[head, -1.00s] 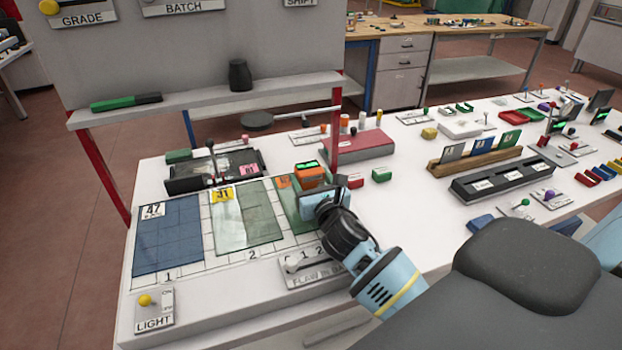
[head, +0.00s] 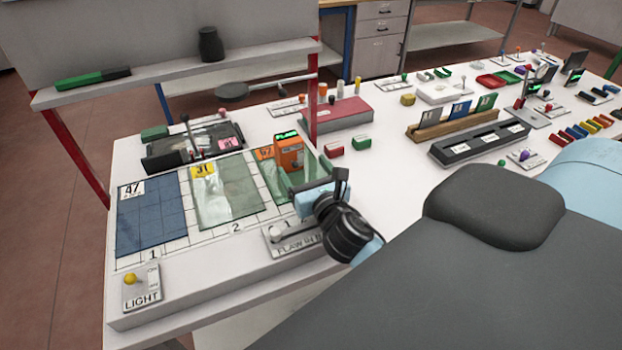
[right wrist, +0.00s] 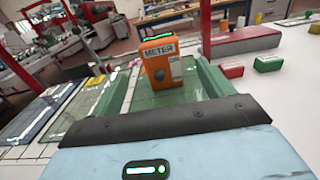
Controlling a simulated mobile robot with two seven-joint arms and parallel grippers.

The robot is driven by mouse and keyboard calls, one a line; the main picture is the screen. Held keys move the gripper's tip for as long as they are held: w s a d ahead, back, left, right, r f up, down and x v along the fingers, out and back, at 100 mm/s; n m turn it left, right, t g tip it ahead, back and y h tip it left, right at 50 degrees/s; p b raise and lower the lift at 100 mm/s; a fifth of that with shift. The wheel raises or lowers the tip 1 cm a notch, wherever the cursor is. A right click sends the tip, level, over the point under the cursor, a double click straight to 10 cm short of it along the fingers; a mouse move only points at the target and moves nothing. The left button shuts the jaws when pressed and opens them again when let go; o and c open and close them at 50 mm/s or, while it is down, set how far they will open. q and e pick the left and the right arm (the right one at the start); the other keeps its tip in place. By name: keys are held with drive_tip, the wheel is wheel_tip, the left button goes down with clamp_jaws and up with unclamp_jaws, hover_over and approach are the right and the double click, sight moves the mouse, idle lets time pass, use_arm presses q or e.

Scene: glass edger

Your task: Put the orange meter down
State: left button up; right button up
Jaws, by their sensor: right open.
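The orange meter (head: 290,153) stands upright on the third glass pane (head: 270,188), the greenish one at the right of the row. Its green display shows on top. In the right wrist view the meter (right wrist: 161,64) faces me with its METER label, just ahead of and between the fingers. My right gripper (head: 303,178) is open, low over the near part of that pane. In the right wrist view its two green fingers (right wrist: 162,75) are spread, with a gap on each side of the meter. My left gripper is not in view.
A FLAW IN panel with a lever (head: 290,236) lies just in front of the right gripper. A red shelf post (head: 312,100) rises behind the meter. Red and green blocks (head: 361,143) sit to the right.

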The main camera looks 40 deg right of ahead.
drive_tip(key=shift+v, duration=1.25)
drive_tip(key=shift+s+a, duration=0.1)
drive_tip(key=shift+s, duration=0.4)
